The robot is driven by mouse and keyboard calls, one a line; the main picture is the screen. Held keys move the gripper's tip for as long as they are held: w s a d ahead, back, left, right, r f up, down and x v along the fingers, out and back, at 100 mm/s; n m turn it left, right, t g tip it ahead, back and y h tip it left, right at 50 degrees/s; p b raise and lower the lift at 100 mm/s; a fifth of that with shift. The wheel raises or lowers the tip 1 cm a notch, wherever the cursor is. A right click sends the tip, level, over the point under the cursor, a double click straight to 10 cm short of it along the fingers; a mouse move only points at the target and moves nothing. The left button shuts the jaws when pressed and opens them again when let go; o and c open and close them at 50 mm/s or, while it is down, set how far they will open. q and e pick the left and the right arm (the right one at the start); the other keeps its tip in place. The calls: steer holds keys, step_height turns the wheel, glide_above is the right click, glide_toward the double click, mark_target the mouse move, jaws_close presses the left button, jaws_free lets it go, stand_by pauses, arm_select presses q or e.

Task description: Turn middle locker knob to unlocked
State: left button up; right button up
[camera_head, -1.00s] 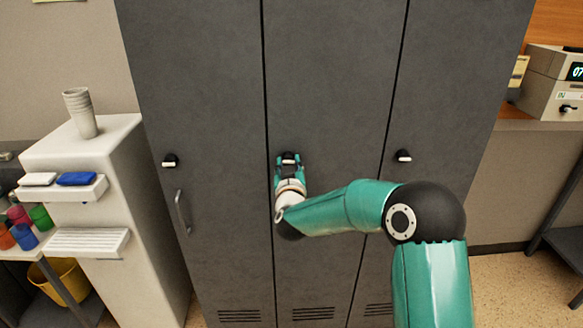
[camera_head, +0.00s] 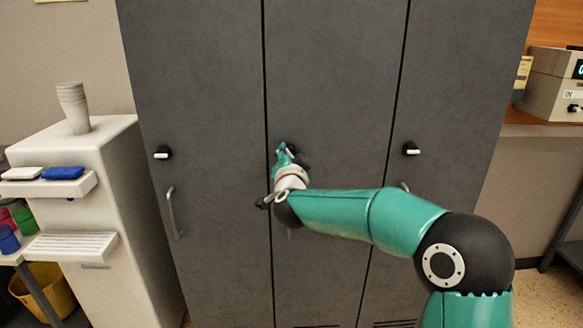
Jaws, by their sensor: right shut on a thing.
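The middle locker door (camera_head: 330,85) is dark grey and closed, between two similar doors. My right gripper (camera_head: 284,150) is at the left side of this door, at knob height, and looks rotated and tilted. It is shut on the middle locker knob, which is mostly hidden behind the fingers, so its pointing direction cannot be read. The left locker knob (camera_head: 162,153) and the right locker knob (camera_head: 411,149) are black with a white bar lying level. My left gripper is not in view.
A pale dispenser cabinet (camera_head: 135,170) stands left of the lockers, with stacked cups (camera_head: 73,105) on top and a blue item (camera_head: 62,173) on its shelf. A yellow bin (camera_head: 45,290) is below. A beige device (camera_head: 555,85) sits at the right. My right arm covers part of the lower doors.

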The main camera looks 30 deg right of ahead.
steer(key=shift+s+d+f+m+b, duration=0.1)
steer(key=shift+m+b, duration=1.1)
steer(key=shift+m, duration=0.6)
steer(key=shift+d+m+b, duration=0.1)
steer(key=shift+m+b, duration=1.05)
steer(key=shift+m, duration=0.65)
steer(key=o, duration=1.2)
steer(key=shift+d, duration=0.1)
steer(key=shift+c, duration=0.2)
steer(key=shift+a, duration=0.2)
